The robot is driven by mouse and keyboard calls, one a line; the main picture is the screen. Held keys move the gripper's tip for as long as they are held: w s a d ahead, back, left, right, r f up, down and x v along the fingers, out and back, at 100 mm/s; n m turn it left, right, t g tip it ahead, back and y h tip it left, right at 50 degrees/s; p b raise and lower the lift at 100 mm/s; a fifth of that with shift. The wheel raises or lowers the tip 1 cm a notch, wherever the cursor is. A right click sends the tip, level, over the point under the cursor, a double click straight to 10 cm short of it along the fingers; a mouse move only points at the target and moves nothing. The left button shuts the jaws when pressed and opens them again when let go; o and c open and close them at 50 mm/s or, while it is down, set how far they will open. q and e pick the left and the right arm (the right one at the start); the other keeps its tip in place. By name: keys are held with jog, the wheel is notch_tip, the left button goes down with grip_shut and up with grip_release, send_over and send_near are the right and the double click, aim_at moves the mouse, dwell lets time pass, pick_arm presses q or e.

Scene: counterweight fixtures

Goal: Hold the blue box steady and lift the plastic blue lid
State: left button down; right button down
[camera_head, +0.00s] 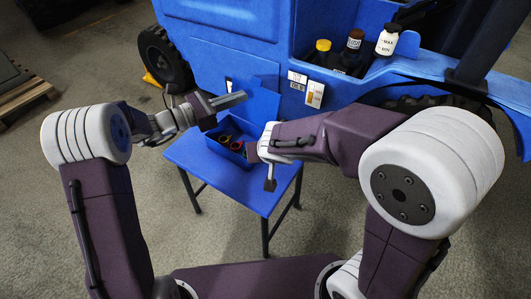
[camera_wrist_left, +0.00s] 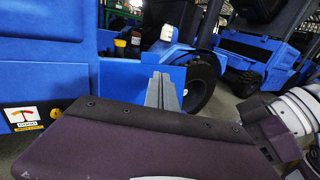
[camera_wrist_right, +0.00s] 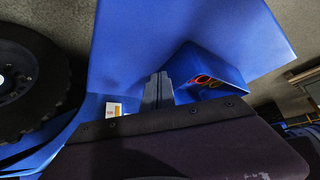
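The open blue box (camera_head: 232,148) stands on a small blue table, with dark and red-and-yellow items inside. A blue panel (camera_head: 264,103), seemingly the raised lid, stands behind it. My left gripper (camera_head: 228,100) is above the box and in front of the panel. Its fingers (camera_wrist_left: 161,90) look together and empty. In the right wrist view the fingers (camera_wrist_right: 159,90) look together close beside the box (camera_wrist_right: 225,72). I cannot tell whether they touch it.
The blue table (camera_head: 245,195) stands on thin dark legs. A blue vehicle (camera_head: 225,48) with a black wheel (camera_head: 163,57) is right behind it. Several bottles, one white (camera_head: 387,42), stand in its tray. A wooden pallet (camera_head: 22,95) lies at left. Floor at lower left is clear.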

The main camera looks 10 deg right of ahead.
pick_arm(q)
jog(key=s+a+r, duration=0.1)
jog(key=s+a, duration=0.3)
jog(key=s, duration=0.1)
jog(key=shift+a+r, duration=0.2)
pick_arm(e)
jog(key=shift+r, duration=0.1)
